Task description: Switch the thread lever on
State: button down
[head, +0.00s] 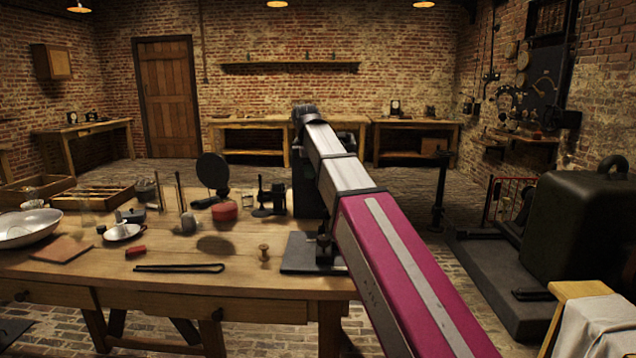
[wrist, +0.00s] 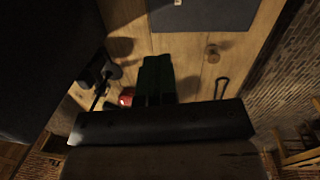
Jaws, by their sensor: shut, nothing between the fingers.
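I cannot make out the thread lever for certain in either view. A dark flat plate (head: 300,262) lies at the bench's right end, with a small dark upright fitting (head: 322,243) on it, partly behind my arm. The plate also shows at the top of the wrist view (wrist: 205,14), with a small pale piece (wrist: 178,3) at the frame's edge. My gripper (wrist: 156,60) shows as dark fingers, shut and empty, above the bench and apart from the plate in the picture. In the head view my arm hides the gripper's tips.
On the wooden bench (head: 190,278) stand a wooden knob (head: 264,252), long black tongs (head: 180,268), a red round tin (head: 225,211) and a black round-headed stand (head: 214,172). A white bowl (head: 30,228) sits at far left. A dark machine (head: 575,230) stands right.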

send_over(324, 210)
jog(key=a, duration=0.4)
notch_tip(324, 210, down, 9)
jog(key=shift+d+f, duration=0.9)
jog(key=shift+d, duration=0.2)
jog(key=shift+w+d+f, duration=0.1)
jog(key=shift+d+f, duration=0.2)
jog(key=shift+d, duration=0.05)
jog(key=shift+d, duration=0.1)
jog(key=shift+d+y, duration=0.4)
jog(key=shift+y, duration=0.2)
jog(key=shift+a, duration=0.15)
